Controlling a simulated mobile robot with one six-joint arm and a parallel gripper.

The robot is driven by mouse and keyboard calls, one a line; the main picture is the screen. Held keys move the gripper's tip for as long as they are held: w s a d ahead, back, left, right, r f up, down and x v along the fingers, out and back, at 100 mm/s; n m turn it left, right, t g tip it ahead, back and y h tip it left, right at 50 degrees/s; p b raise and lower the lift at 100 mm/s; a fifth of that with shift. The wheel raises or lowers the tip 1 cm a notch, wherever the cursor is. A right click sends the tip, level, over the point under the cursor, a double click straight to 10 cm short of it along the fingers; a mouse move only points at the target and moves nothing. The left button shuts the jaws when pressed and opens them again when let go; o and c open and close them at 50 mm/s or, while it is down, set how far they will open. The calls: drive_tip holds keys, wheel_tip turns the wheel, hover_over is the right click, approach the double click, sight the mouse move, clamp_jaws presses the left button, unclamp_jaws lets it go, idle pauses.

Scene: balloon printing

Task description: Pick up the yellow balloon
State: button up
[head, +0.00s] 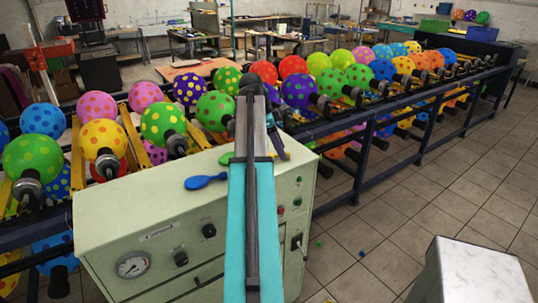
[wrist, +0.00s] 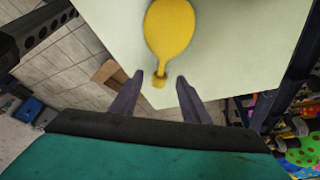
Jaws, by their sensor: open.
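The yellow balloon (wrist: 169,28) lies flat and uninflated on the pale green machine top (wrist: 235,45) in the wrist view. Its round body points away from me, and its neck points back toward my gripper (wrist: 160,78). My gripper is open, with one dark fingertip to each side of the neck end. I cannot tell the height of the fingertips above the surface. In the head view my teal arm reaches over the machine (head: 130,210), and the yellow balloon is hidden behind it.
A blue uninflated balloon (head: 205,182) lies on the machine top left of my arm. A green one (head: 226,158) shows partly beside the arm. Racks of inflated spotted balloons (head: 300,90) run behind the machine. A grey metal box (head: 475,275) stands at lower right; tiled floor lies between.

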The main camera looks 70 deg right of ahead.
drive_tip(key=shift+x, duration=0.75)
drive_tip(key=c, duration=0.9)
